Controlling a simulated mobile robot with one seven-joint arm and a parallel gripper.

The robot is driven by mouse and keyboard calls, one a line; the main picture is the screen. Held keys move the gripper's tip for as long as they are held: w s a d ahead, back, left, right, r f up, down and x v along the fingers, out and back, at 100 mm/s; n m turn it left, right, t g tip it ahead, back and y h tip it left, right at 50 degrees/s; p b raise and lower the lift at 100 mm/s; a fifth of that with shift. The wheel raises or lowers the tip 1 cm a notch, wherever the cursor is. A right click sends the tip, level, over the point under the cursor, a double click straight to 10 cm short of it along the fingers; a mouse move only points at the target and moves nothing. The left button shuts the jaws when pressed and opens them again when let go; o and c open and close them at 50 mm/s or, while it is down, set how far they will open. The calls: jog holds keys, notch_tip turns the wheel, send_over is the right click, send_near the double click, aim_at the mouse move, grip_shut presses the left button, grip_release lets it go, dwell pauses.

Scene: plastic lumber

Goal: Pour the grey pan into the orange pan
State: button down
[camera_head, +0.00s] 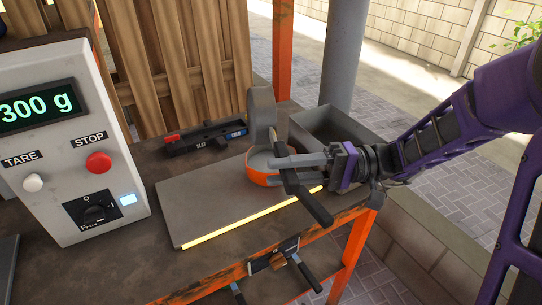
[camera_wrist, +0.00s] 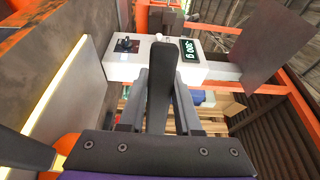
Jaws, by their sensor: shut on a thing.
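The grey pan (camera_head: 262,106) is tipped up on its side, close above the far side of the orange pan (camera_head: 259,179). My gripper (camera_head: 283,161) is shut on the grey pan's dark handle, which also shows between the fingers in the wrist view (camera_wrist: 160,80). The orange pan sits on the flat grey plate (camera_head: 205,205), its dark handle (camera_head: 319,207) pointing to the lower right, partly under my gripper. A bit of orange rim shows in the wrist view (camera_wrist: 66,143). The inside of the orange pan is pale grey; I cannot tell what it holds.
A control box (camera_head: 75,150) with a display reading 300 g stands at the left. A dark tray with red and blue ends (camera_head: 205,138) lies behind the plate. An open grey bin (camera_head: 335,128) is behind my gripper. A yellow strip (camera_head: 255,217) edges the plate.

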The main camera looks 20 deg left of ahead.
jog(key=shift+w+r+p, duration=0.1)
jog(key=shift+r+p, duration=0.05)
jog(key=shift+p, duration=0.8)
jog(key=s+a+f+t+h+p, duration=0.25)
jog(key=t+h+p, duration=0.25)
jog(key=h, duration=0.3)
jog(key=s+a+f+t+h+p, duration=0.1)
jog(key=a+f+t+h+p, duration=0.2)
jog(key=h, duration=0.5)
jog(key=shift+t, duration=0.6)
jog(key=shift+w+r+p, duration=0.2)
jog(key=shift+r+p, duration=0.6)
jog(key=shift+r, duration=1.8)
jog(key=shift+d, duration=0.1)
